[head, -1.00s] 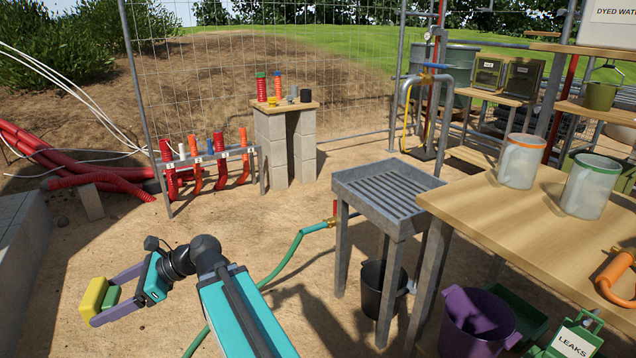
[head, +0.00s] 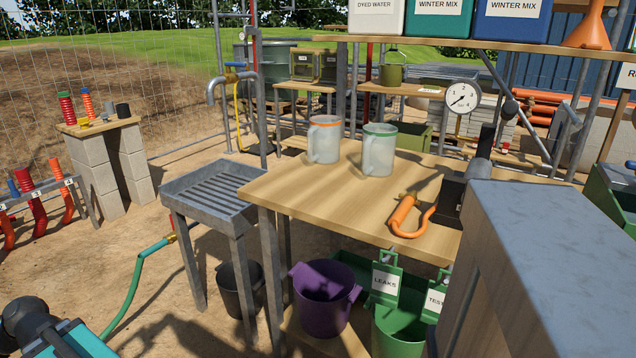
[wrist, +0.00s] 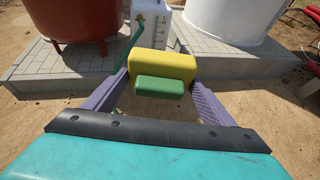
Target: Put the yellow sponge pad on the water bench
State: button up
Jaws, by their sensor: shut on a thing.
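The yellow sponge pad (wrist: 163,65) with a green block (wrist: 160,86) on its near side is in the wrist view. My gripper (wrist: 161,80) is shut on it, with a purple finger at each side. The gripper and pad are out of the head view, where only part of my arm shows at bottom left. A wooden-topped bench (head: 335,205), which looks like the water bench, stands right of centre in the head view. Two clear jugs, one orange-rimmed (head: 324,140) and one green-rimmed (head: 378,152), stand on its far side. Its front middle is bare.
Purple (head: 325,300) and black (head: 240,290) buckets stand low. A grey block (head: 560,270) fills the right foreground. Bare ground lies left.

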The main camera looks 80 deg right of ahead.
aim_at(325, 184)
jog(key=z, duration=0.8)
jog(key=k, duration=0.95)
jog(key=u, duration=0.05)
jog(key=i, duration=0.6)
